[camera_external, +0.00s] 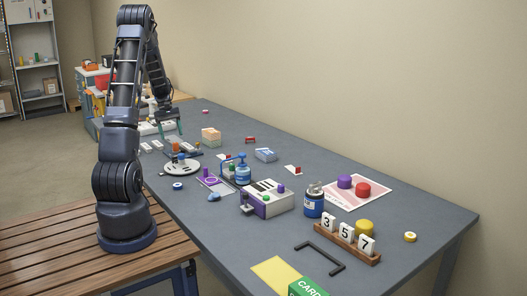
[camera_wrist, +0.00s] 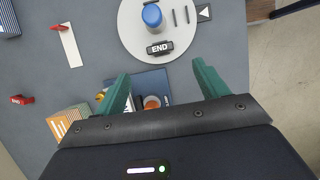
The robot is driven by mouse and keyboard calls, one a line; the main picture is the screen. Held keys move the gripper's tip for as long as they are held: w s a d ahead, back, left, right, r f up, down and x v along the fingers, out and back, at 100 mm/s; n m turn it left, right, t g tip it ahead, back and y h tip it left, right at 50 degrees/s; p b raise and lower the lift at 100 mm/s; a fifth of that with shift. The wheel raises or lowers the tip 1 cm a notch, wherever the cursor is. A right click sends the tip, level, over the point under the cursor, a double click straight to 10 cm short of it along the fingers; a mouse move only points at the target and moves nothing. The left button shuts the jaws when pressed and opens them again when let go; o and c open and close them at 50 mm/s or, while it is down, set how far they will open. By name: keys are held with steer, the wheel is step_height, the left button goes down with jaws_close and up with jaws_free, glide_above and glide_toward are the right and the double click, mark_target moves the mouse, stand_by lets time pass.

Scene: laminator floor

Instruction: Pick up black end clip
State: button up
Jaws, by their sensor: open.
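The black end clip (camera_wrist: 159,48), marked "END" in white, lies on a round pale plate (camera_wrist: 135,22) near its rim in the wrist view. The plate also shows in the external view (camera_external: 181,170), where I cannot make the clip out clearly. My gripper (camera_wrist: 163,78) has green fingers, spread apart with the clip ahead of the gap between them. In the external view my gripper (camera_external: 168,122) is above the far part of the table. Nothing is held between the fingers.
A blue-capped cylinder (camera_wrist: 152,16) and dark bars (camera_wrist: 180,17) share the plate with the clip. A blue tray (camera_wrist: 140,82) with small items lies below the fingers. A red clip marked "END" (camera_wrist: 22,100) and a card stack (camera_wrist: 70,124) are at left.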

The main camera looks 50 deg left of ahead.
steer(key=shift+x, duration=5.5)
steer(key=shift+a, duration=0.15)
steer(key=c, duration=1)
